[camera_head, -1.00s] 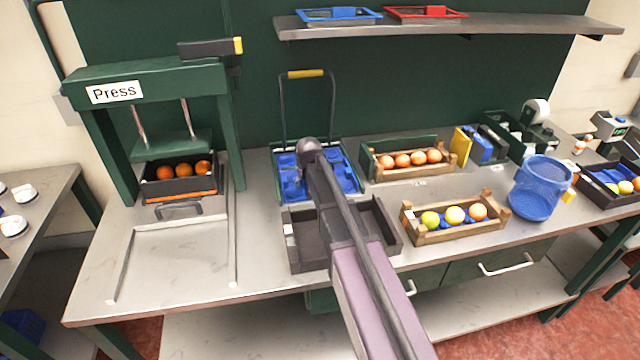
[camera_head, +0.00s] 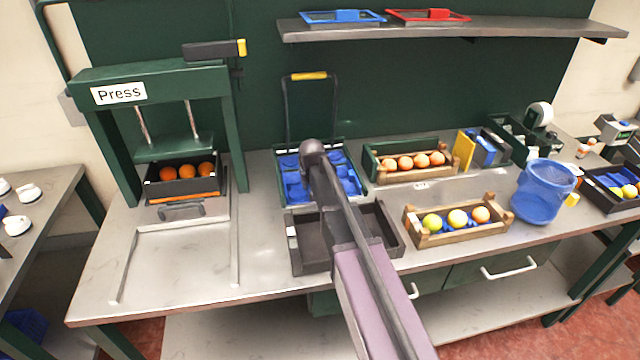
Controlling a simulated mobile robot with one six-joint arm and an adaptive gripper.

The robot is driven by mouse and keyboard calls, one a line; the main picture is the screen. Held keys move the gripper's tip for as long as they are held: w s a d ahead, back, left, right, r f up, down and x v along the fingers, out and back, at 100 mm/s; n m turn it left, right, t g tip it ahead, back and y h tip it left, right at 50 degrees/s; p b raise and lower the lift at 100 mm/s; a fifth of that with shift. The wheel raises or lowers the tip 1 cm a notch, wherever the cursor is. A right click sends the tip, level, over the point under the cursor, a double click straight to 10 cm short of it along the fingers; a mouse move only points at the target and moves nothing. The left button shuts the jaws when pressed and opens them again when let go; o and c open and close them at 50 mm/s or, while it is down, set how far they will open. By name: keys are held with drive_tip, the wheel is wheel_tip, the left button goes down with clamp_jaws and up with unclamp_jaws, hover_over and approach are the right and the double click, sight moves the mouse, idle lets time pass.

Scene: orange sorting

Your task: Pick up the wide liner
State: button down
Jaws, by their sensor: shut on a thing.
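A wide blue liner (camera_head: 348,181) with rounded cups is at the dark green crate (camera_head: 279,188) with a tall yellow-topped handle, at the middle of the bench. I cannot tell whether it still touches the crate floor. My gripper (camera_head: 320,180) is over the liner and shut on it. My wrist and arm cover the fingertips and the exact place of the hold, as well as the middle of the liner.
An empty dark tray (camera_head: 312,259) stands in front of the crate, under my arm. Fruit crates (camera_head: 460,239) and a blue basket (camera_head: 541,192) stand to the right. The press (camera_head: 150,75) is at left. A shelf (camera_head: 520,30) hangs above the bench.

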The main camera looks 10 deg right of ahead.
drive_tip(key=shift+r, duration=0.15)
wheel_tip(320, 180, up, 10)
drive_tip(key=p, duration=1)
drive_tip(key=shift+f, duration=0.2)
idle(0.6)
drive_tip(key=shift+s, duration=0.1)
